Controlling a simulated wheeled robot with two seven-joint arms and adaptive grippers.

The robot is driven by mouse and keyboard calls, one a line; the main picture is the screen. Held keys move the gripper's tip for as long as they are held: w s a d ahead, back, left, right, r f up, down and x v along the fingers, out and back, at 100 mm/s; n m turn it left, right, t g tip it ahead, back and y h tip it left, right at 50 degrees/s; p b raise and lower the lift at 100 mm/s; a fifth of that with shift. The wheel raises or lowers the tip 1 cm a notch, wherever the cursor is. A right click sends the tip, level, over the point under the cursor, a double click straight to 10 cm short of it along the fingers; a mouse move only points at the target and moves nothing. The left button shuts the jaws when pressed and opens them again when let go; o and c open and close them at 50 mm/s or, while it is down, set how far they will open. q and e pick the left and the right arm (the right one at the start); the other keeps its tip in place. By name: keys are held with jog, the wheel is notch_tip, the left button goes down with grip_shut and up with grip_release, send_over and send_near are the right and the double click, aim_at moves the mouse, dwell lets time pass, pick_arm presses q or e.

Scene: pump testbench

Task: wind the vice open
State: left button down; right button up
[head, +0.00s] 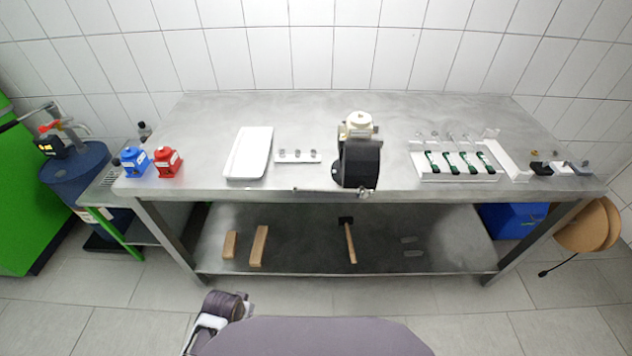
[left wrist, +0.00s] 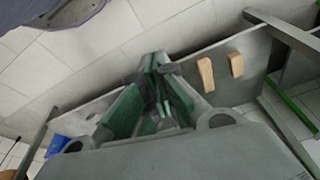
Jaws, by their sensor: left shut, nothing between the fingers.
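The black vice (head: 360,160) stands at the front edge of the steel bench, near its middle. A cream-coloured pump part (head: 357,126) sits at its top; I cannot tell how firmly it is held. A thin handle bar (head: 325,190) runs along the bench's front edge, with a metal screw end (head: 363,191) below the vice. My left gripper (left wrist: 156,62) is shut and empty in the left wrist view, in front of the lower shelf. The vice does not show in that view. My right gripper is not in view.
A white tray (head: 237,170), blue (head: 134,161) and red (head: 167,161) units stand left on the bench. Green-handled tools (head: 447,161) lie right. The lower shelf (head: 300,255) holds wooden blocks (head: 259,246) and a hammer (head: 350,240). A blue crate (head: 513,219) stands below right.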

pick_arm(q)
notch_tip(320, 180, up, 19)
jog(key=t, duration=0.1)
jog(key=w+d+r+m+h, duration=0.6)
jog(key=w+d+r+m, duration=0.4)
jog(key=w+d+r, duration=0.4)
jog(key=w+r+m+h, duration=0.1)
jog(key=w+r+m, duration=0.1)
jog(key=r, duration=0.5)
jog(key=w+r+m+g+h, duration=0.1)
jog(key=w+r+m, duration=0.2)
jog(key=r+m, duration=0.2)
jog(key=shift+d+r, duration=0.45)
jog(key=shift+r, duration=0.7)
jog(key=shift+f, duration=0.1)
jog(key=a+f+p+x, duration=0.1)
jog(key=p+x, duration=0.1)
jog(key=x, duration=1)
jog(key=shift+f, duration=0.6)
